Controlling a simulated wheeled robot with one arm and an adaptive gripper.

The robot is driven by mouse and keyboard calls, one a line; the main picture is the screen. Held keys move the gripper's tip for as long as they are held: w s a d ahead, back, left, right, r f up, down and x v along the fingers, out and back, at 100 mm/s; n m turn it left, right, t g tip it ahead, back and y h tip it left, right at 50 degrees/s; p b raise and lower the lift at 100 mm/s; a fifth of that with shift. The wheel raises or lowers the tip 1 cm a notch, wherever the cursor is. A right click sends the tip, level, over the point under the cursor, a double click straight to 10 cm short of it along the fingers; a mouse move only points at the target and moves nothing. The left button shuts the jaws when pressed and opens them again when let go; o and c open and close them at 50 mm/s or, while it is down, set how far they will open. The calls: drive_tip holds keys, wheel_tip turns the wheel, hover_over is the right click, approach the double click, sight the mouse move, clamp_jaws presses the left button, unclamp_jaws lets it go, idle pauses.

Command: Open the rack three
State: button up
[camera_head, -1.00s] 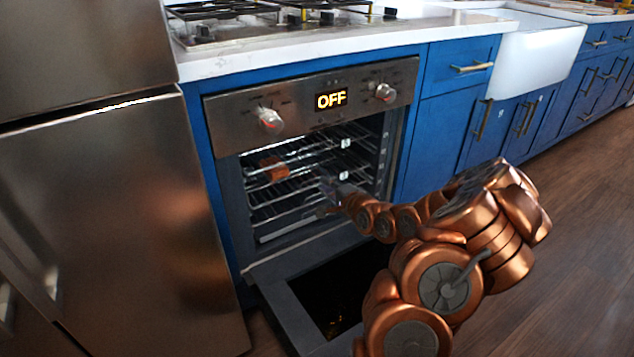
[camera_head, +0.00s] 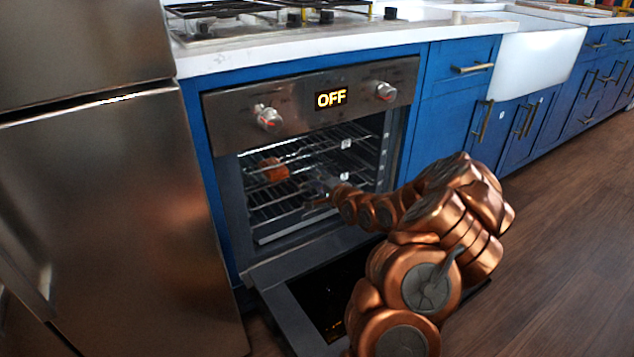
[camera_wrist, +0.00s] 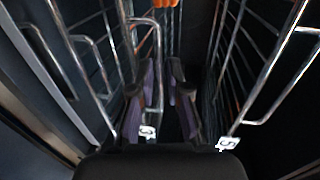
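The oven (camera_head: 232,215) stands with its door (camera_head: 285,300) folded down and its inside in view. Wire racks (camera_head: 262,212) lie one above another inside, and their wires also show in the wrist view (camera_wrist: 98,75). My gripper (camera_head: 316,190) is inside the oven mouth at rack height. In the wrist view its two fingers (camera_wrist: 163,75) are apart, with a rack's front wire between them. Contact with the wire is unclear.
An orange-brown piece (camera_head: 273,168) lies on a rack toward the left. The steel fridge (camera_head: 110,220) stands close on the left. Blue cabinets (camera_head: 450,120) run to the right. The wooden floor (camera_head: 560,240) on the right is clear.

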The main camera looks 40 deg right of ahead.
clamp_jaws()
idle(0.4)
